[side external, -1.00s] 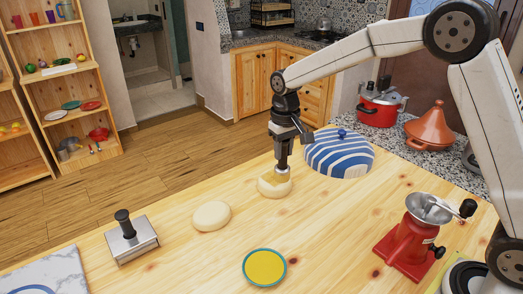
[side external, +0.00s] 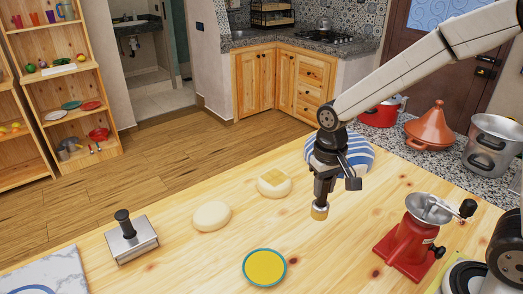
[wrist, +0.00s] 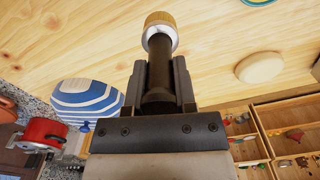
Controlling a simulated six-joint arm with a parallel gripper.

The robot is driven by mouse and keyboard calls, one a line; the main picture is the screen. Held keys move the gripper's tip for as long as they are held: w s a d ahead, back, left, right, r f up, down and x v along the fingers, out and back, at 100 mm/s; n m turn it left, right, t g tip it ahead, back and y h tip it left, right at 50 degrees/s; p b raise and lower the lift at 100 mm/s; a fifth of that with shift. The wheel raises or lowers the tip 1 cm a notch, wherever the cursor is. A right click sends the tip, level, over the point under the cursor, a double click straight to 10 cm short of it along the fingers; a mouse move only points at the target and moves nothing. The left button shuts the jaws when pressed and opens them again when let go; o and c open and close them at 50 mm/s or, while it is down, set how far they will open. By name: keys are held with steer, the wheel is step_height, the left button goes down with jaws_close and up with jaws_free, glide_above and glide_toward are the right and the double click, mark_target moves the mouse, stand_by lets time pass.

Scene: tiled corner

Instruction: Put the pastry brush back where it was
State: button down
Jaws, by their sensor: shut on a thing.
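My gripper (side external: 325,187) is shut on the pastry brush, which has a dark handle, a pale collar and a tan head (side external: 319,212). The brush points down over the wooden table, right of the dough rounds. In the wrist view the brush (wrist: 160,45) sticks out from between the two fingers (wrist: 158,85). Whether its tip touches the table is hard to tell. A plain dough round (side external: 211,216) lies further left. A teal-rimmed dish of yellow liquid (side external: 265,267) is at the front.
A blue-and-white striped dome (side external: 352,150) stands behind my gripper. A red grinder (side external: 408,240) stands to the right. A metal press with a black knob (side external: 132,240) is at the left. The table (side external: 330,255) between the dish and grinder is clear.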

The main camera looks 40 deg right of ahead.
mark_target(320, 211)
steer(key=shift+f, duration=0.15)
steer(key=shift+f, duration=2.1)
steer(key=shift+f, duration=1.8)
steer(key=shift+c, duration=2.1)
jaws_free()
steer(key=shift+f, duration=0.1)
steer(key=shift+r, duration=6.15)
